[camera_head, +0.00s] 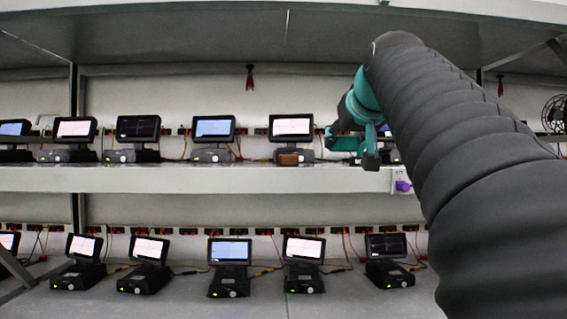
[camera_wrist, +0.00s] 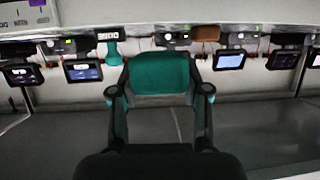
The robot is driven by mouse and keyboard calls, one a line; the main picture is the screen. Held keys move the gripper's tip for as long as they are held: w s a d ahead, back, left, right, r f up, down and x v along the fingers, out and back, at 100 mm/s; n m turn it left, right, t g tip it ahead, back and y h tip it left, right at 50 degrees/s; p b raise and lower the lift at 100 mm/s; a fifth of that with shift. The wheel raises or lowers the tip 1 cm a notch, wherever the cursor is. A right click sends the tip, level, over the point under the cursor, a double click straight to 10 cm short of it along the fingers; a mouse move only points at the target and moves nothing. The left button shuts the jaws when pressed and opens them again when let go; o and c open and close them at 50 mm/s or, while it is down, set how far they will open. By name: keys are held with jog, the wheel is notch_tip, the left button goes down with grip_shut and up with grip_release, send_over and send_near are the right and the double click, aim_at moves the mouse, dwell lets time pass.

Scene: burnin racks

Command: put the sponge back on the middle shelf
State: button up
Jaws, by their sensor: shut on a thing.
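My gripper (camera_head: 350,150) is at the level of the middle shelf (camera_head: 200,179), at the right of the head view. In the wrist view its two dark fingers (camera_wrist: 160,94) are shut on a teal block, which looks like the sponge (camera_wrist: 160,73). The sponge also shows as a teal strip between the fingers in the head view (camera_head: 346,143). I cannot tell whether it touches the shelf. The wrist view looks upside down.
Several devices with screens (camera_head: 292,128) line the middle shelf, and more (camera_head: 230,253) stand on the lower shelf. A brown block (camera_head: 288,158) lies left of my gripper. A purple item (camera_head: 402,186) is at the shelf's front edge. A teal object (camera_wrist: 113,54) stands near the sponge.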

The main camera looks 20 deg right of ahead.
jog(key=w+d+p, duration=0.1)
jog(key=w, duration=0.4)
jog(key=w+d+p, duration=0.1)
jog(key=w, duration=0.5)
jog(key=w+d+p, duration=0.1)
jog(key=w, duration=0.4)
jog(key=shift+w+d+p, duration=0.15)
jog(key=shift+d+p, duration=0.15)
jog(key=shift+p, duration=0.1)
jog(key=shift+w+f+b, duration=0.3)
jog(key=shift+f+b, duration=0.25)
jog(key=shift+f, duration=1.05)
jog(key=shift+f, duration=0.15)
jog(key=o, duration=1)
jog(key=shift+f+b, duration=0.15)
jog(key=shift+b, duration=0.25)
jog(key=v, duration=1.4)
jog(key=shift+a+b, duration=0.15)
jog(key=shift+b, duration=0.2)
